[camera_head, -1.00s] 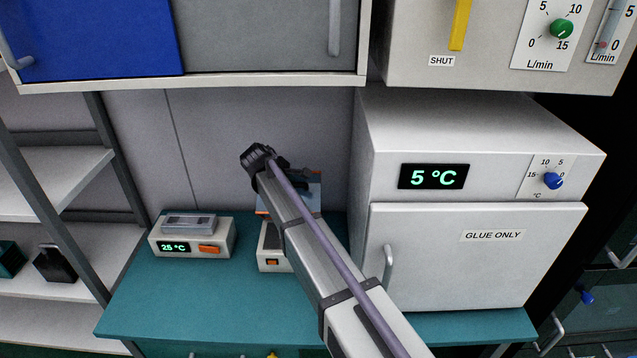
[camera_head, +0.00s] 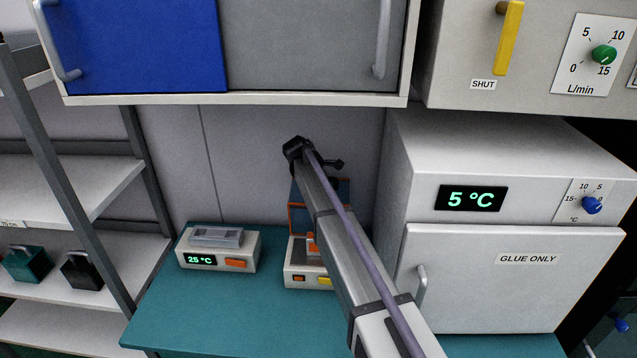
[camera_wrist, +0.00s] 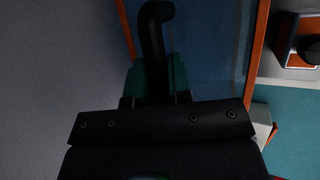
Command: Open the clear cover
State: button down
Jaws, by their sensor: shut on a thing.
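The clear cover is a bluish see-through panel with orange edges. In the head view the cover (camera_head: 338,190) stands raised above the back of a small white device (camera_head: 297,280), partly hidden by my arm. In the wrist view the cover (camera_wrist: 212,50) fills the middle, with orange edging on both sides. A black hooked handle (camera_wrist: 153,40) stands out against it. My gripper (camera_wrist: 157,85), with teal fingertips, is shut on this handle; its black body hides part of the grip. In the head view my gripper (camera_head: 310,155) is above the device, its fingertips not clear.
A white 25 °C box (camera_head: 218,249) sits left on the teal bench (camera_head: 200,310). A white 5 °C cabinet (camera_head: 515,275) stands close on the right. An overhead cupboard (camera_head: 300,50) hangs above my gripper. Shelves (camera_head: 70,185) are at the left. The bench front left is bare.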

dwell(0.3)
jog(key=c, duration=1.1)
grip_release()
jog(key=p+v, duration=0.9)
jog(key=v, duration=0.2)
jog(key=shift+w, duration=0.1)
